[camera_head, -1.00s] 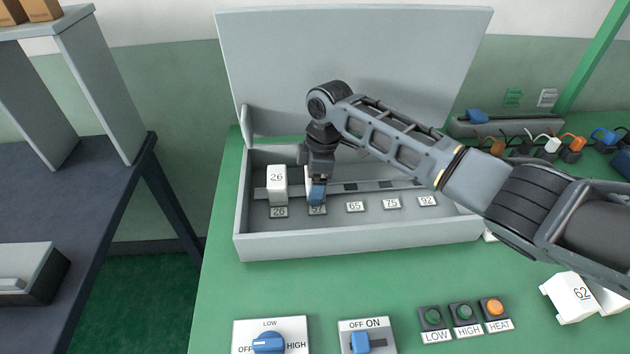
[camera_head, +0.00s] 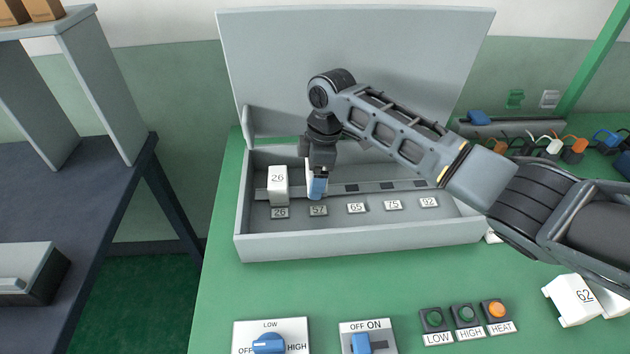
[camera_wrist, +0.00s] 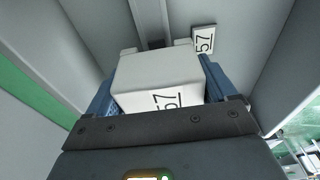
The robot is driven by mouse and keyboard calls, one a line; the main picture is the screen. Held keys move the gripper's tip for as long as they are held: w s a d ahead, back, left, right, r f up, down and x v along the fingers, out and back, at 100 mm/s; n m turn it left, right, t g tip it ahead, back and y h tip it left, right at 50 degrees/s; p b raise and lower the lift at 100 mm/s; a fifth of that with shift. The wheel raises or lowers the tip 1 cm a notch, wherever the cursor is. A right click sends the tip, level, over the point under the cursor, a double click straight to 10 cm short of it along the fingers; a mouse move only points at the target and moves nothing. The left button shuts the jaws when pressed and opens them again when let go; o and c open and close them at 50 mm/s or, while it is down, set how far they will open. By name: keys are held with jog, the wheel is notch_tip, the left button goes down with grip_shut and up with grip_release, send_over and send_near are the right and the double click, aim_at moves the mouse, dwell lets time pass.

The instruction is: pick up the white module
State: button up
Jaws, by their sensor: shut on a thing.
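Another white module (camera_head: 278,186), marked 26, stands upright in the box just left of my gripper. A third white module (camera_head: 573,300), marked 62, lies on the green table at the right.
The grey box (camera_head: 350,247) has a raised lid (camera_head: 400,60) behind and open slots right of my gripper. The 57 label (camera_wrist: 204,40) is close to the held module. A dial, switch and lamp buttons lie in front. Cables and connectors (camera_head: 552,146) are at the back right.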

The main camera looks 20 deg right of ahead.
jog(key=shift+r, duration=0.95)
jog(key=s+d+r+b, duration=0.1)
jog(key=s+d+r, duration=0.5)
jog(key=d, duration=0.4)
jog(key=shift+r+b, duration=0.3)
jog(key=shift+r, duration=0.1)
